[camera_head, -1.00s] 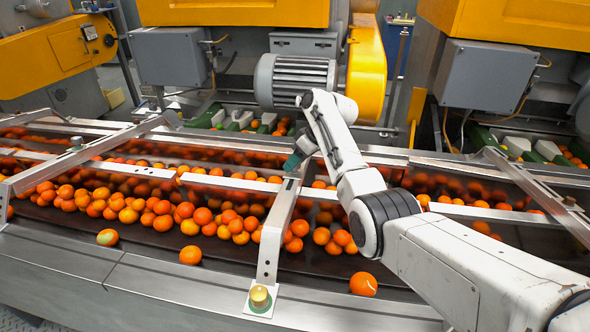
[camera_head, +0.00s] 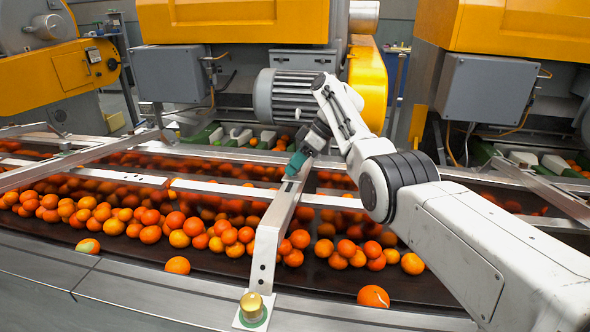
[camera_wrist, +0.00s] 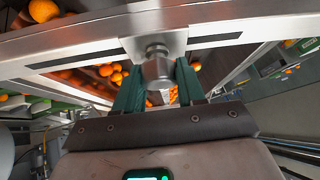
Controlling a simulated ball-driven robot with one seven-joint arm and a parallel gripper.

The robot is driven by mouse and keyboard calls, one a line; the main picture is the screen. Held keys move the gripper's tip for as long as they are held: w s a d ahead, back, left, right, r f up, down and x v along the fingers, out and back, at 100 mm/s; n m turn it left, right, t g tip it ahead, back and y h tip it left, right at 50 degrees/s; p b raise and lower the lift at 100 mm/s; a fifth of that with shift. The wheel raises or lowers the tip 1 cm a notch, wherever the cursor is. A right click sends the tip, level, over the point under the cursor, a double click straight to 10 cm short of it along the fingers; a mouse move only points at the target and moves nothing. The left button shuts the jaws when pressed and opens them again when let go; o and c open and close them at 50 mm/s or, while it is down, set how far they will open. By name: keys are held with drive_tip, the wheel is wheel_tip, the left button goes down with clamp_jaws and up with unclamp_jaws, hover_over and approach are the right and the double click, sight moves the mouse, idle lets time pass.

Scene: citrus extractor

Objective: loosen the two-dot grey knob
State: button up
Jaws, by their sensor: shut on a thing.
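A grey metal knob (camera_wrist: 157,70) stands on a small plate on the rail in the wrist view. My gripper (camera_wrist: 160,88) has its two green fingers on either side of this knob and is shut on it. In the head view my gripper (camera_head: 295,163) is at the far end of the sloping crossbar (camera_head: 272,225), and its fingers hide the knob there. I cannot make out any dots on the held knob.
A brass knob (camera_head: 252,305) on a green ring stands at the crossbar's near end. Many oranges (camera_head: 180,238) lie on the dark conveyor below the rails. A grey motor (camera_head: 290,95) stands close behind my gripper.

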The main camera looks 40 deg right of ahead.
drive_tip(key=shift+f, duration=0.25)
drive_tip(key=o, duration=1.1)
drive_tip(key=shift+r, duration=0.1)
drive_tip(key=shift+c, duration=0.2)
drive_tip(key=v, duration=1)
drive_tip(key=shift+d+r, duration=0.25)
drive_tip(key=shift+r, duration=0.05)
drive_tip(key=shift+s, duration=0.15)
